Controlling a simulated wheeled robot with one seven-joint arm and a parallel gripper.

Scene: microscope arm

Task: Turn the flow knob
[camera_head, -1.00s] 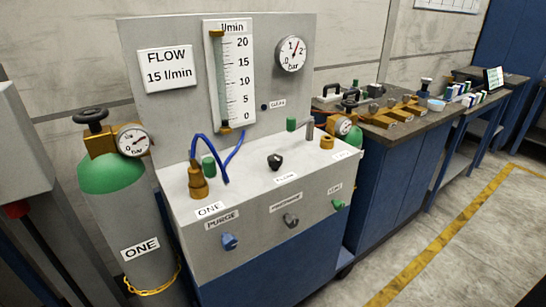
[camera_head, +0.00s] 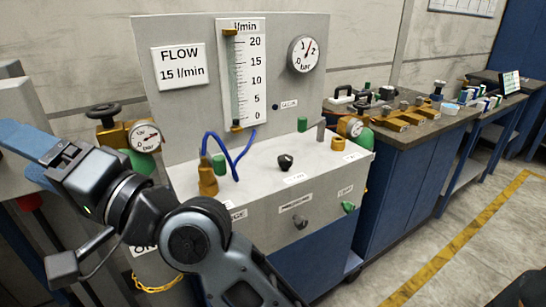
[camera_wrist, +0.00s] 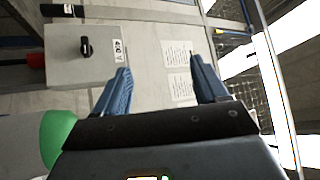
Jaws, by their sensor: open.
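The flow knob (camera_head: 285,162) is a small black knob on the sloping grey top of the console (camera_head: 262,185), above a small white label. Behind it are a sign reading FLOW 15 l/min (camera_head: 182,66), a scaled flow tube (camera_head: 245,72) and a round bar gauge (camera_head: 303,53). My gripper (camera_head: 28,150) is at the far left, well away from the knob and pointing left. In the wrist view, its blue fingers (camera_wrist: 160,66) are spread with nothing between them. The flow knob is not in the wrist view.
A gas cylinder with gauge (camera_head: 145,137) stands behind my arm. Blue hoses (camera_head: 228,160), brass fittings and a green cap crowd the console's left. A grey box with a black switch (camera_wrist: 86,50) shows in the wrist view. A cluttered workbench (camera_head: 395,150) stands right.

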